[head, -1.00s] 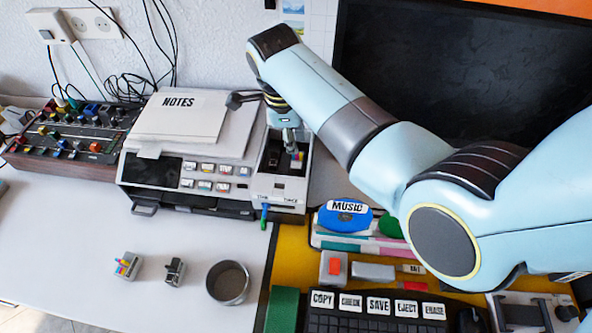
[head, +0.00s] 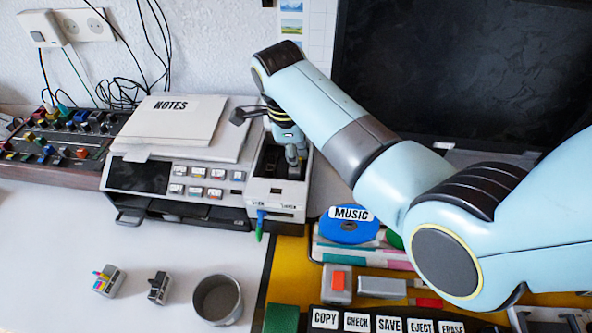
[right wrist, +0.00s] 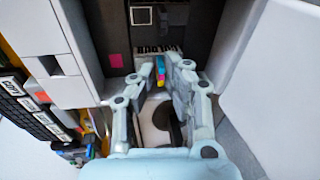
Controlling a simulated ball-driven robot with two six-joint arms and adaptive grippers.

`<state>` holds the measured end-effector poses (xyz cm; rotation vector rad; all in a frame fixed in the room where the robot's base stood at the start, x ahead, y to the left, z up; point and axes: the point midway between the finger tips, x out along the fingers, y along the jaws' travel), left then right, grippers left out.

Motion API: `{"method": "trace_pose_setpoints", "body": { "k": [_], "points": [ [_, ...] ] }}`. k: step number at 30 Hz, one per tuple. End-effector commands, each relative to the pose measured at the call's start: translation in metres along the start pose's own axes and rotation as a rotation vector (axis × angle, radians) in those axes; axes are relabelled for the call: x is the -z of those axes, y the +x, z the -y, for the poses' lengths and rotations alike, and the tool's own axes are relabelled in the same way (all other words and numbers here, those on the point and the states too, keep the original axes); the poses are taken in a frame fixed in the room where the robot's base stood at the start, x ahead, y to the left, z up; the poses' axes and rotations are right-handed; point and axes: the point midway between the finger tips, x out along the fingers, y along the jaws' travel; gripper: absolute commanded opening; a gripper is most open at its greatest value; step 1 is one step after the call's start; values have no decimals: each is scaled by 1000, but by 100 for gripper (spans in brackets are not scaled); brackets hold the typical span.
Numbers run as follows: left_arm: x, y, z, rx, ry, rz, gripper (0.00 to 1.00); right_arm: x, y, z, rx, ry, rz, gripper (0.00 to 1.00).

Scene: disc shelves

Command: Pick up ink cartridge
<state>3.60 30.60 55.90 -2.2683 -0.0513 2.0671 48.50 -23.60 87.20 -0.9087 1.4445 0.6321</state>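My right gripper (head: 291,158) reaches down into the open cartridge bay (head: 268,160) at the right end of the grey printer (head: 155,178). In the right wrist view, the fingertips (right wrist: 160,74) are close together on both sides of a small ink cartridge (right wrist: 160,66) with cyan, magenta and yellow stripes. They look shut on it, still inside the bay. In the head view, the gripper hides this cartridge. A striped cartridge (head: 108,282) and a black cartridge (head: 159,288) stand on the white desk at the lower left. My left gripper is not in view.
A round grey cup (head: 217,312) stands right of the loose cartridges. Notes (head: 172,122) lie on the printer. A dark monitor (head: 450,70) stands behind my right arm. A music disc (head: 348,226) and labelled keys (head: 385,323) lie at the right. The desk's left front is clear.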

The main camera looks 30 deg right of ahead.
Motion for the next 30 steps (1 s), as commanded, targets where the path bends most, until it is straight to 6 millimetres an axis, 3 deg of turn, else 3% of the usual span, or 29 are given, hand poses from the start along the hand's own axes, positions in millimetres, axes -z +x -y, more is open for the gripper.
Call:
{"method": "trace_pose_setpoints", "body": {
  "k": [14,24,30],
  "points": [
    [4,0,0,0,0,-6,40,0,-4,1,1,0,0,0],
    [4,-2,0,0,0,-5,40,6,-67,10,3,0,2,0],
    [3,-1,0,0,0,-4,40,9,-93,13,0,0,0,0]
  ]
}}
